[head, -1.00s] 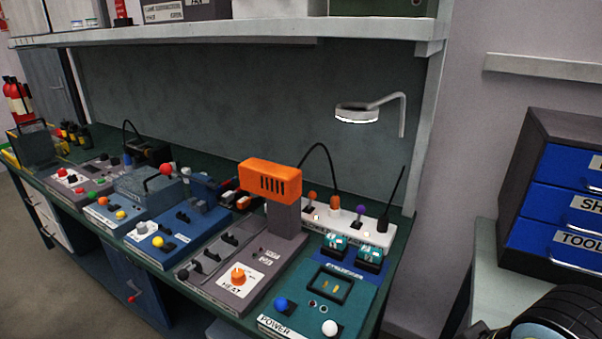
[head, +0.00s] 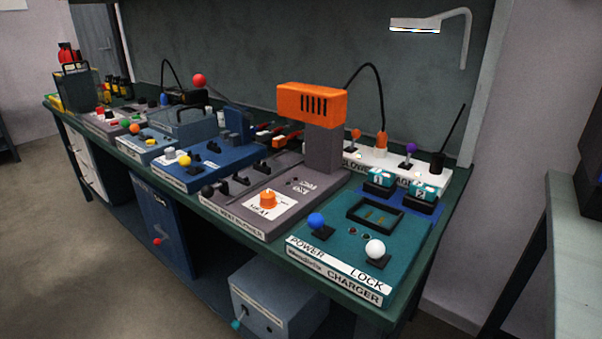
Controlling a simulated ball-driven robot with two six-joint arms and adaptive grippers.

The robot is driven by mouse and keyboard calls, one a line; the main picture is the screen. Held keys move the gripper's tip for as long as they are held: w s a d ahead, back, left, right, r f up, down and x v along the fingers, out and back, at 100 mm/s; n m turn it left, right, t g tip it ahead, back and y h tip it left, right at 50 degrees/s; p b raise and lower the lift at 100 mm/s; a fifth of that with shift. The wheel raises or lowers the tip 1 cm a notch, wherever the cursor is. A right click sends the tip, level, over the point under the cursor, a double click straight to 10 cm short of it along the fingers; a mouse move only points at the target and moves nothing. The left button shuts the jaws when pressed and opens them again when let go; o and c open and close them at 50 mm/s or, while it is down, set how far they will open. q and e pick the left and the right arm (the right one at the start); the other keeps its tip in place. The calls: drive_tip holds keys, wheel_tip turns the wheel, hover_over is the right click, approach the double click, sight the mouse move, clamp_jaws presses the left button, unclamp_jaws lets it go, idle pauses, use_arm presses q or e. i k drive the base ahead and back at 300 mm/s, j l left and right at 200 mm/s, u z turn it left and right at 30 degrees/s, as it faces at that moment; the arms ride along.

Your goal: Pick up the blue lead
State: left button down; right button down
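A small blue plug-like piece (head: 164,99) stands toward the far left of the bench, below a thin black cable that arches over to a dark box (head: 186,96). It may be the blue lead, but it is too small to be sure. A blue ball-topped lever (head: 316,220) stands on the teal charger panel (head: 340,262), marked POWER; it is a knob, not a lead. An orange plug (head: 380,144) on a looping black cable stands on the white unit at the right. Neither of my grippers is in view.
The green bench (head: 405,300) is crowded with devices and levers, including an orange-headed heater (head: 312,103). A grey box (head: 276,300) sits beneath it. A pale table (head: 575,240) stands at right. Open floor (head: 75,225) lies at front left.

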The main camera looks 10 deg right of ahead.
sight(259, 127)
drive_tip(key=i+j+z, duration=0.15)
drive_tip(key=i+j, duration=0.3)
drive_tip(key=i+j+z, duration=0.15)
drive_tip(key=i+j, duration=0.3)
drive_tip(key=i+j+z, duration=0.15)
drive_tip(key=i+j, duration=0.2)
drive_tip(key=j, duration=0.35)
